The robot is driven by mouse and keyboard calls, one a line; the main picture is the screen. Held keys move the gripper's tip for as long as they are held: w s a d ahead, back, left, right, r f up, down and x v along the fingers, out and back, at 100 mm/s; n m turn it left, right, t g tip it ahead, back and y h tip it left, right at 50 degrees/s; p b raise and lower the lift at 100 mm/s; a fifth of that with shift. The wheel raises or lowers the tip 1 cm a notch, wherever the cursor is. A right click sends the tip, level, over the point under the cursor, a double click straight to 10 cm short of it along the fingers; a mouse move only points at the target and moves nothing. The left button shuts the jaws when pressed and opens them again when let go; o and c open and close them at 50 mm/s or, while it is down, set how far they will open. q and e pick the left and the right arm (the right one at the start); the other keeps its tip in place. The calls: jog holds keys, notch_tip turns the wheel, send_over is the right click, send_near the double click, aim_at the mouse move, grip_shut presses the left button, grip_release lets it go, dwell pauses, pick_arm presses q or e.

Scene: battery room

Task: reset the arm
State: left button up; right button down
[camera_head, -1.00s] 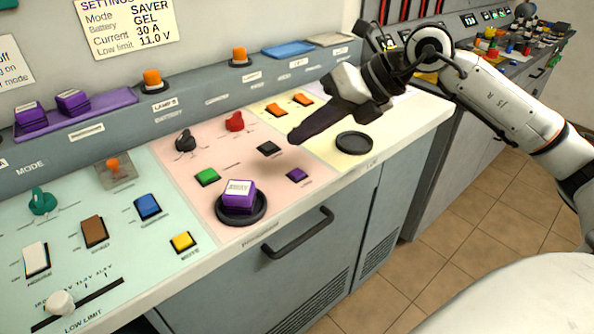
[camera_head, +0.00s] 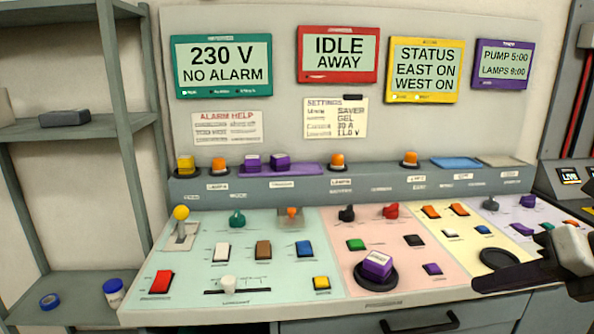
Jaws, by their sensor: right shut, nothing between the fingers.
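My right gripper (camera_head: 484,284) shows at the right edge of the head view. It is shut and empty, its dark fingers pointing left over the front right of the control desk (camera_head: 190,314), just below a black round dish (camera_head: 499,260). A purple block (camera_head: 377,264) with a white label sits in another round black holder (camera_head: 377,281) on the pink panel, to the left of the gripper and apart from it. My left gripper is not in view.
Knobs, switches and a yellow-topped lever (camera_head: 181,213) stand up from the desk. Purple blocks (camera_head: 280,161) and orange lamps sit on the ledge behind. A grey shelf (camera_head: 60,130) stands at left. A handle (camera_head: 420,323) juts from the front.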

jog(key=s+a+f+m+t+y, duration=0.1)
jog(key=a+f+m+y, duration=0.2)
jog(key=a+y, duration=0.8)
notch_tip(320, 180, down, 20)
jog(key=s+m+t+h, duration=0.2)
jog(key=m+t+h, duration=0.85)
jog(key=m, duration=1.25)
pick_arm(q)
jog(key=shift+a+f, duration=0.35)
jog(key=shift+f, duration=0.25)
pick_arm(e)
jog(key=s+a+f+m+g+h, duration=0.2)
jog(key=s+f+m+g, duration=0.1)
jog(key=s+f+g, duration=0.2)
jog(key=s+a+f+m+g+h, duration=0.2)
jog(key=s+f+g, duration=0.3)
jog(key=s+f, duration=0.5)
notch_tip(320, 180, down, 2)
jog(key=shift+s+a+f+m, duration=0.1)
jog(key=shift+s+a+m, duration=0.2)
jog(key=shift+m, duration=0.6)
